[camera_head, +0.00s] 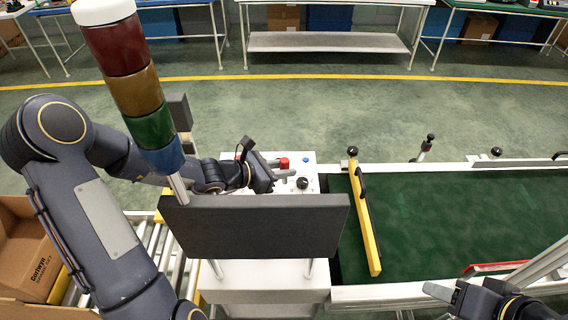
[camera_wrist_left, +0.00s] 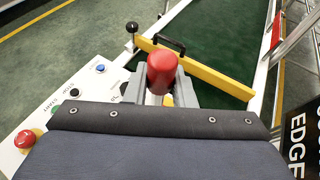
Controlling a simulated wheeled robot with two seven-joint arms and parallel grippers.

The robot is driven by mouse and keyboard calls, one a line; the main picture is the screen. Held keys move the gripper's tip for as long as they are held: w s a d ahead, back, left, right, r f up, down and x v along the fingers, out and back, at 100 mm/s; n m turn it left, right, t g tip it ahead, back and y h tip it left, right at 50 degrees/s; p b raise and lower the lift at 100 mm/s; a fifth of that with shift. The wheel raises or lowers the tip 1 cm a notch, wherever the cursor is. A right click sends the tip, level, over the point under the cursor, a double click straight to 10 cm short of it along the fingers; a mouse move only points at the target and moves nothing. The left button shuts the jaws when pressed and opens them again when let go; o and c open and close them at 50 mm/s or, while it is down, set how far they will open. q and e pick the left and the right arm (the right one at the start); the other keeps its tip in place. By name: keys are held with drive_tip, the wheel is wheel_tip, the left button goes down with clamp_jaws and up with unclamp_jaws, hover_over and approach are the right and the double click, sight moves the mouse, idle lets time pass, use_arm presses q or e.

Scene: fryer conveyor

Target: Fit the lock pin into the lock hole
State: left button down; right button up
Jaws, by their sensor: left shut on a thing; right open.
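A red, round-topped cylinder, apparently the lock pin (camera_wrist_left: 162,72), stands between the grey fingers of my left gripper (camera_wrist_left: 160,95) in the left wrist view. My left gripper also shows in the head view (camera_head: 280,172), shut on the red pin (camera_head: 284,163) above the white control panel. The pin's lower end is hidden by the fingers. I cannot make out the lock hole. A yellow gate bar (camera_head: 366,225) with a black handle lies across the green conveyor, beyond the pin in the wrist view. My right gripper (camera_head: 440,293) is open and empty at lower right.
A dark grey board (camera_head: 255,226) and a coloured signal tower (camera_head: 135,80) stand close to my left arm. The panel has a blue button (camera_wrist_left: 100,68) and a red button (camera_wrist_left: 25,138). The green conveyor (camera_head: 460,205) is bare. A cardboard box (camera_head: 25,255) is at left.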

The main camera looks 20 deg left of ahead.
sight(283, 182)
use_arm(q)
drive_tip(key=shift+f, duration=2.9)
drive_tip(key=shift+a+b, duration=0.1)
drive_tip(key=shift+b, duration=0.5)
drive_tip(key=shift+f+b, duration=5.1)
drive_tip(key=shift+b, duration=0.15)
drive_tip(key=c, duration=1.1)
unclamp_jaws()
drive_tip(key=shift+c, duration=0.2)
